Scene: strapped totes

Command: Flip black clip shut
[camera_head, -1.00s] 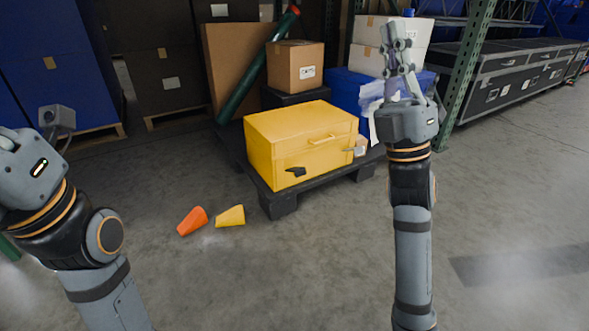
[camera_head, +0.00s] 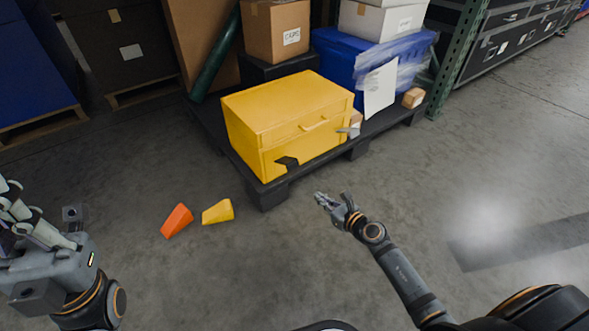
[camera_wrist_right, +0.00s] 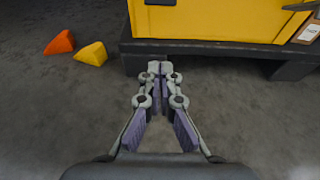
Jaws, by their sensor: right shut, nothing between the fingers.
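The yellow tote (camera_head: 290,112) stands on a black pallet with its lid down. The black clip (camera_head: 287,163) is at the lower left of its front face and sticks outward from it. It also shows at the top edge of the right wrist view (camera_wrist_right: 160,2), partly cut off. A grey clip (camera_head: 349,131) juts out near the tote's right end. My right gripper (camera_head: 321,198) is shut and empty, in front of the pallet, lower than the black clip and to its right, apart from it. My left gripper (camera_head: 14,205) is at the left edge, far from the tote, partly cut off.
An orange wedge (camera_head: 177,220) and a yellow wedge (camera_head: 218,212) lie on the floor left of the pallet (camera_head: 268,192). A cardboard box (camera_head: 277,30), a blue tote (camera_head: 343,60) and a green post (camera_head: 461,55) stand behind. The floor in front is clear.

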